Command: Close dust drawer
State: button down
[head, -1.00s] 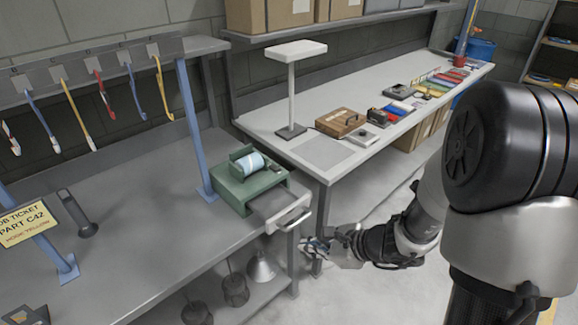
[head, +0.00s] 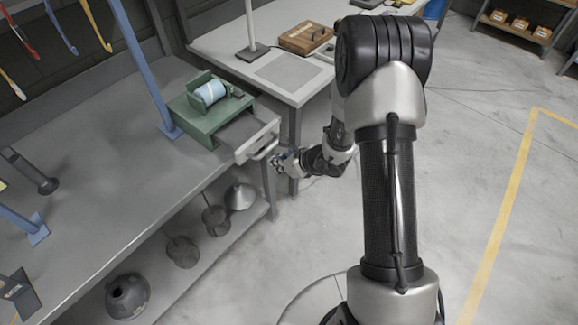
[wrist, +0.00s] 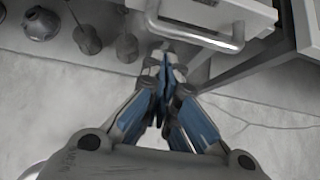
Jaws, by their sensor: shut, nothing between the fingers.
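The dust drawer (head: 244,141) sticks out of the front of a green machine (head: 206,109) with a blue-white roll on top. The drawer has a pale front with a bar handle (head: 266,146); the handle also shows at the top of the wrist view (wrist: 205,38). My gripper (head: 279,158) is in front of the drawer, just to the right of the handle in the head view. In the wrist view its blue-padded fingers (wrist: 167,66) are together and empty, with the tips close to the handle. I cannot tell whether they touch it.
The grey workbench (head: 110,160) carries the machine near its right end. A lower shelf (head: 240,218) holds a funnel and several dark round items. A second bench (head: 285,80) stands behind. The floor at right is clear.

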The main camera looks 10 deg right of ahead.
aim_at(249, 141)
jog(key=shift+w+a+f, duration=0.2)
jog(key=shift+w+a, duration=0.55)
jog(key=shift+w, duration=0.25)
jog(key=w+a, duration=0.2)
jog(key=w, duration=0.1)
jog(key=w+a+b, duration=0.1)
jog(key=w+a, duration=0.1)
jog(key=w, duration=0.1)
jog(key=w+a, duration=0.3)
jog(key=shift+w, duration=0.2)
jog(key=shift+d, duration=0.1)
